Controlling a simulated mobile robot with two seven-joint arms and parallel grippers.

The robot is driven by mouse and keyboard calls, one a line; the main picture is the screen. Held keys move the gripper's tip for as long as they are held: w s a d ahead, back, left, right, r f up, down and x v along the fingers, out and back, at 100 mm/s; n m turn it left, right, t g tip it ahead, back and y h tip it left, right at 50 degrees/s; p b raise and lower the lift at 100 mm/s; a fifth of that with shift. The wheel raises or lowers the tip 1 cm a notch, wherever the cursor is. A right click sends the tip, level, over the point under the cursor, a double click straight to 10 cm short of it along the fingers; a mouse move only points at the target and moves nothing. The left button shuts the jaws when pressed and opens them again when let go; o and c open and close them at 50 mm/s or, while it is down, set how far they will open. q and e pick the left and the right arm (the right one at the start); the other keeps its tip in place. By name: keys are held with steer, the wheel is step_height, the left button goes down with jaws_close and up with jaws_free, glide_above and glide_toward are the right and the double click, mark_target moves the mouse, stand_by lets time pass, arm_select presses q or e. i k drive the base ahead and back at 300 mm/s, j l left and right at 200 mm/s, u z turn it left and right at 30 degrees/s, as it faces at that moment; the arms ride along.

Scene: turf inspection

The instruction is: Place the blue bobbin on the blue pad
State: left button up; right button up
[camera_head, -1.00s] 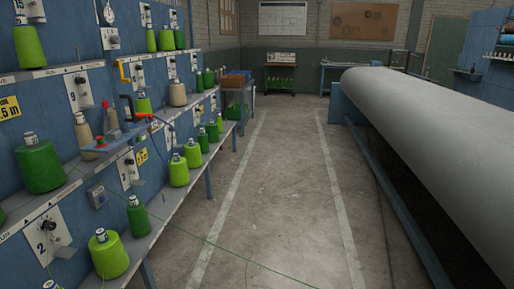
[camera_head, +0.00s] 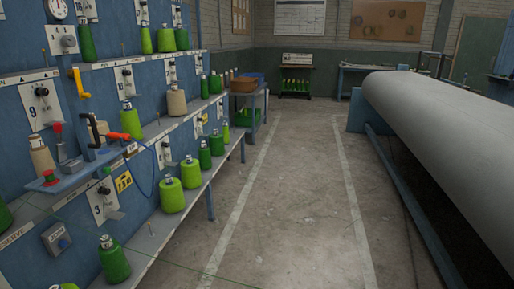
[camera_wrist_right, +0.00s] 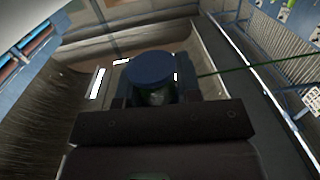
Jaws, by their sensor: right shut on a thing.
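In the right wrist view my right gripper (camera_wrist_right: 152,92) is shut on the blue bobbin (camera_wrist_right: 152,67). Its round blue top faces the camera between the dark fingers. The lower part of the bobbin is in shadow and mostly hidden by the gripper. My left gripper is in no view, and neither gripper shows in the head view. I cannot make out a blue pad in either view.
A blue rack (camera_head: 28,130) with several green cones and spools runs along the left. A large grey roll (camera_head: 430,125) lies along the right. The floor aisle (camera_head: 290,190) between them is clear. A thin green thread (camera_wrist_right: 250,69) stretches rightward from near the gripper.

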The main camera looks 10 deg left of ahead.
mark_target(104, 152)
steer(key=i+l+u, duration=0.1)
steer(key=i+u, duration=0.25)
steer(key=i+l+u, duration=0.2)
steer(key=i+u, duration=0.15)
steer(key=i+l+u, duration=0.15)
steer(key=u, duration=0.25)
steer(key=i+l+u, duration=0.55)
steer(key=u, duration=0.2)
steer(key=i+l+u, duration=0.15)
steer(key=l+u, duration=0.2)
steer(key=i+l+u, duration=0.15)
steer(key=l+u, duration=0.2)
steer(key=i+l+u, duration=0.1)
steer(key=l+u, duration=0.65)
steer(key=l, duration=0.15)
